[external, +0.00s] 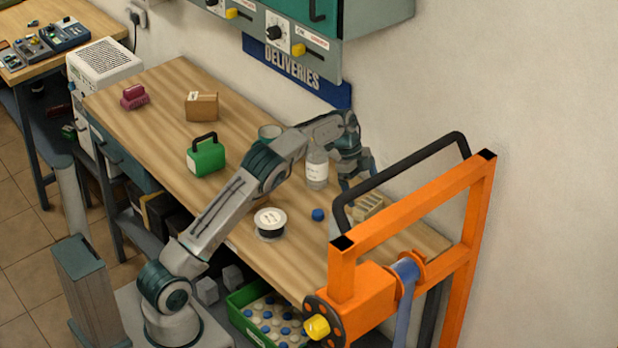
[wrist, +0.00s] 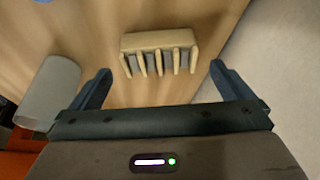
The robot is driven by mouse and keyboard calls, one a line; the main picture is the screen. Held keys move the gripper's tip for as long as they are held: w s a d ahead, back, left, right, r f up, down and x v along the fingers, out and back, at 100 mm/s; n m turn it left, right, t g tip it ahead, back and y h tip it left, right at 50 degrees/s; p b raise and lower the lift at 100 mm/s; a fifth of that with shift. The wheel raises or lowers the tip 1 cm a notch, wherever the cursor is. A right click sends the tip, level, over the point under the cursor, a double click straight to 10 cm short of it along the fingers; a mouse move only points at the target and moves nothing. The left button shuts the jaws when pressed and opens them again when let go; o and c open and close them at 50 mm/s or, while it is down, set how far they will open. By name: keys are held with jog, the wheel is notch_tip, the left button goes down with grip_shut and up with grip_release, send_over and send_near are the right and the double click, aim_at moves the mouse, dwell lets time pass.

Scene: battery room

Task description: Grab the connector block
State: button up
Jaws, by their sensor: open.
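The connector block (wrist: 160,41) is a beige bar with several prongs along one side and grey between them. In the wrist view it lies on the wooden bench, ahead of my open gripper (wrist: 158,85) and roughly centred between the two fingers, apart from them. In the external view the connector block (external: 368,205) is near the right end of the bench, partly hidden behind the black handle and orange frame. My gripper (external: 357,176) is above the bench just behind it, and its fingertips are partly hidden there.
A clear bottle (external: 317,170) stands left of my gripper. A blue cap (external: 318,215) and a wire spool (external: 270,223) lie nearer the front. The orange frame (external: 410,210) with a black handle (external: 400,178) stands at the right. The wall is close behind the bench.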

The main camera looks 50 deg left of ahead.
aim_at(367, 201)
jog(key=p+x, duration=0.1)
jog(key=x, duration=0.3)
jog(key=shift+d, duration=0.25)
jog(key=shift+d+f, duration=0.1)
jog(key=shift+f, duration=0.4)
jog(key=c, duration=0.9)
